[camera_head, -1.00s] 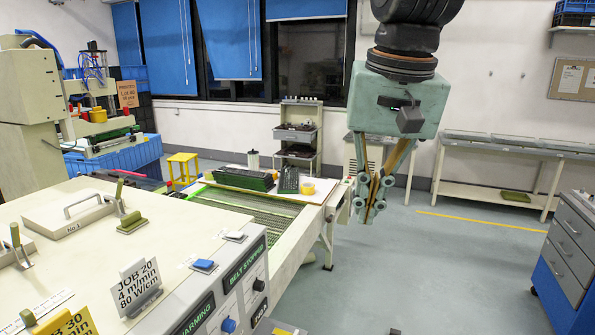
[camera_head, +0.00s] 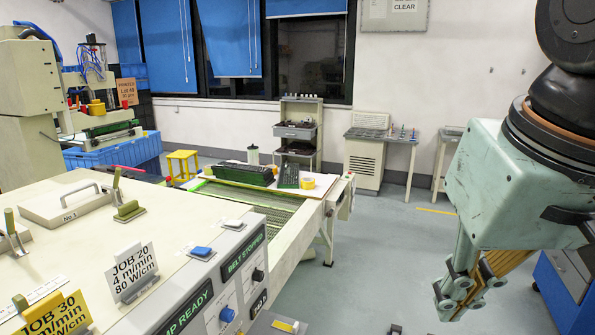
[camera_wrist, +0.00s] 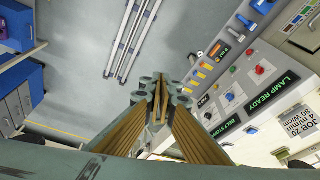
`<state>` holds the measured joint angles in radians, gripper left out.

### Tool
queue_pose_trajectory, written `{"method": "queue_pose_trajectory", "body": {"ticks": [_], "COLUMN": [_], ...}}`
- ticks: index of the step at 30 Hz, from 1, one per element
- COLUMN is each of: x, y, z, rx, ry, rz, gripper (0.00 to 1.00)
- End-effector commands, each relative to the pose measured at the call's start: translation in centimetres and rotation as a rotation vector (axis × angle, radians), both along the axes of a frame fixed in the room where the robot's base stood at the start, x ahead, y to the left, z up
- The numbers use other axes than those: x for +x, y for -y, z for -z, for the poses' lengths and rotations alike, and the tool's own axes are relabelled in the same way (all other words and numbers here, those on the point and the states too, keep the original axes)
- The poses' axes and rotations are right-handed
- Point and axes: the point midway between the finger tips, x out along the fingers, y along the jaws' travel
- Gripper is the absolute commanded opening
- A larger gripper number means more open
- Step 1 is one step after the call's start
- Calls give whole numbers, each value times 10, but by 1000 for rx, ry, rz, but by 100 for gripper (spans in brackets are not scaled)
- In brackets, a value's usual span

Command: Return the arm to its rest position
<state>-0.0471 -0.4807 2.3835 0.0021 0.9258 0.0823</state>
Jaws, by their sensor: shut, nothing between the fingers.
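My gripper (camera_head: 462,293) is in the lower right of the head view, a pale green housing with wooden-toned fingers pointing down and left. Its fingers are shut with nothing between them. It hangs in free air to the right of the beige machine (camera_head: 185,235). In the wrist view the closed fingertips (camera_wrist: 159,92) are in the middle, over the grey floor, with the machine's control panel to their right.
A blue and grey drawer cabinet (camera_head: 560,285) stands behind my gripper at the right edge. A side table (camera_head: 380,135) stands at the back wall. The floor (camera_head: 395,255) between machine and gripper is mostly open.

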Motion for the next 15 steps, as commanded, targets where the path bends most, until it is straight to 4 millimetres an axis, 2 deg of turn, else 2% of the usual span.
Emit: {"method": "queue_pose_trajectory", "body": {"ticks": [6,15], "x": [-36,-58], "y": [10,15], "z": [27,45], "rx": [-16,-28], "ry": [20,30], "rz": [-17,-30], "gripper": [0,0]}}
